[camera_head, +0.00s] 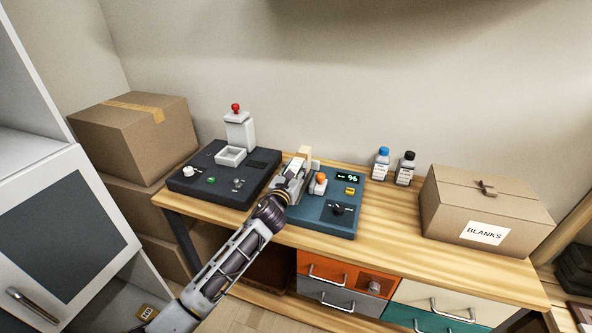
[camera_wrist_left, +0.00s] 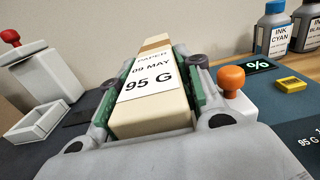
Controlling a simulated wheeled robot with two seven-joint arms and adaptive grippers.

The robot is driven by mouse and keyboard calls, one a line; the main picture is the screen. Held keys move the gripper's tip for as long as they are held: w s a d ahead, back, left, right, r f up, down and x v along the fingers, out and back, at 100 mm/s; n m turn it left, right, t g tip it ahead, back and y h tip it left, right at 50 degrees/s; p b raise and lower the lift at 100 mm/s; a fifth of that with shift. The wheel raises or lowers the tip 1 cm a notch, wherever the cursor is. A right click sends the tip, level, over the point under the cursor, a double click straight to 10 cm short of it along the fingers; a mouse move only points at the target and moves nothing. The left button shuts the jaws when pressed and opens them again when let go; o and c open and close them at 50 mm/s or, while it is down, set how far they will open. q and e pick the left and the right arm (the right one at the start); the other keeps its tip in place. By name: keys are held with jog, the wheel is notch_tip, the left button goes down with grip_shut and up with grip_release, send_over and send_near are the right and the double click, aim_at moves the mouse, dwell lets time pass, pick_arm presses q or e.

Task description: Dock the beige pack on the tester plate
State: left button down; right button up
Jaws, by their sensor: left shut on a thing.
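The beige pack (camera_head: 305,152) is a long block with a white label that reads "PAPER", "09 MAY" and "95 G" in the left wrist view (camera_wrist_left: 145,112). My left gripper (camera_head: 297,168) is shut on it, with a finger along each side. The pack is over the rear left of the teal tester (camera_head: 318,222), which has a lit display reading 96, an orange knob and a yellow button. The gripper and pack cover the tester's plate, and I cannot tell whether the pack touches it. My right gripper is not in view.
A dark press (camera_head: 210,186) with a white tray and red-topped post stands left of the tester. Two ink bottles (camera_head: 382,163) and a "BLANKS" carton (camera_head: 483,210) are to the right. Bare wood (camera_head: 395,215) lies between tester and carton.

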pick_arm(q)
jog(key=shift+f+b, duration=0.45)
jog(key=shift+f, duration=0.15)
dwell(0.8)
jog(key=c, duration=1.3)
grip_release()
jog(key=shift+o, duration=0.2)
jog(key=shift+s, duration=0.1)
jog(key=shift+p+v, duration=1.2)
jog(key=shift+v, duration=1.4)
jog(key=shift+p+v, duration=0.8)
jog(key=shift+v, duration=2)
jog(key=shift+a, duration=0.1)
